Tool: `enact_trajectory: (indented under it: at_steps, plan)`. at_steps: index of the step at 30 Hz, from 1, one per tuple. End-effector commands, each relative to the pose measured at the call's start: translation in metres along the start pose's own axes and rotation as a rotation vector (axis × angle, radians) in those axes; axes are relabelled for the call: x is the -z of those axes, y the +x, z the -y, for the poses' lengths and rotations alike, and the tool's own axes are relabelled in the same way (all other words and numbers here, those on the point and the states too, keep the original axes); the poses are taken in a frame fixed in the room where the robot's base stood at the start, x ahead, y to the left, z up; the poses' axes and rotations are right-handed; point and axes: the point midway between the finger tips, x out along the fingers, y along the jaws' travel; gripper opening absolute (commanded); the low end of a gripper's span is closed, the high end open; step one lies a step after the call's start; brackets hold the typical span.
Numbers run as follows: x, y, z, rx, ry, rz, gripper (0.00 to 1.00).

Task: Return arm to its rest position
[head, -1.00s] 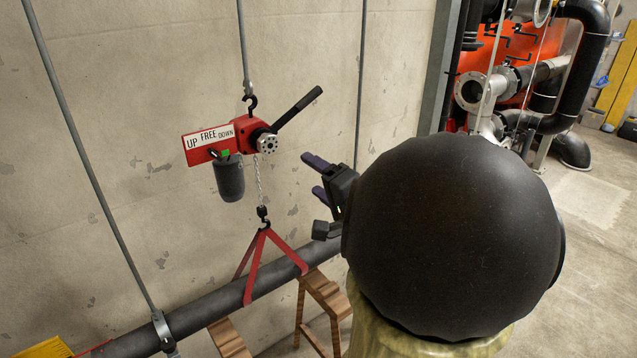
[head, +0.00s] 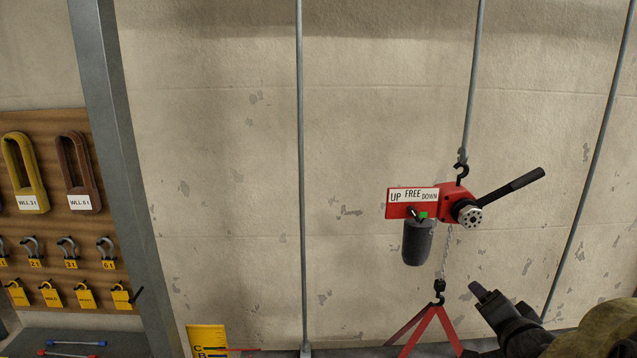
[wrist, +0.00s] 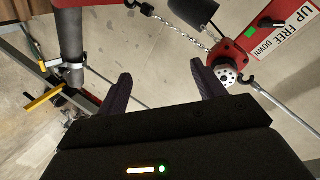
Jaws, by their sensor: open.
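My gripper (head: 490,308) is at the lower right of the head view, partly cut off by the frame edge. In the wrist view its two dark fingers (wrist: 163,92) are spread wide with nothing between them. The red lever hoist (head: 457,204) hangs from a hook on a vertical rod, its black lever pointing up and right. Its label plate (head: 412,196) reads UP, FREE, DOWN. The gripper is below and right of the hoist, apart from it in the head view. The hoist also shows at the upper right of the wrist view (wrist: 233,52).
A red sling (head: 437,318) hangs from the chain's lower hook. A dark pipe (wrist: 70,42) shows in the wrist view. A pegboard (head: 62,226) with shackles and yellow tags stands at the left behind a grey post (head: 118,150). The wall between post and hoist is clear apart from a rod.

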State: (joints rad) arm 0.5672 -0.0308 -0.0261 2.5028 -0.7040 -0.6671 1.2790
Motion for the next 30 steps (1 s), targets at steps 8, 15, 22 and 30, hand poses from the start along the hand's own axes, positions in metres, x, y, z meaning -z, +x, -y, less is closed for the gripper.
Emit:
enact_trajectory:
  at_steps: [8, 15, 22, 30]
  plan:
    - [-0.108, 0.013, -0.044, -0.259, -0.363, 0.268, 0.69]
    - [-0.211, -0.015, -0.073, -0.357, -0.679, 0.661, 0.69]
    - [-0.273, -0.055, -0.083, -0.329, -0.869, 0.973, 0.69]
    - [-0.276, -0.06, -0.083, -0.323, -0.887, 1.005, 0.69]
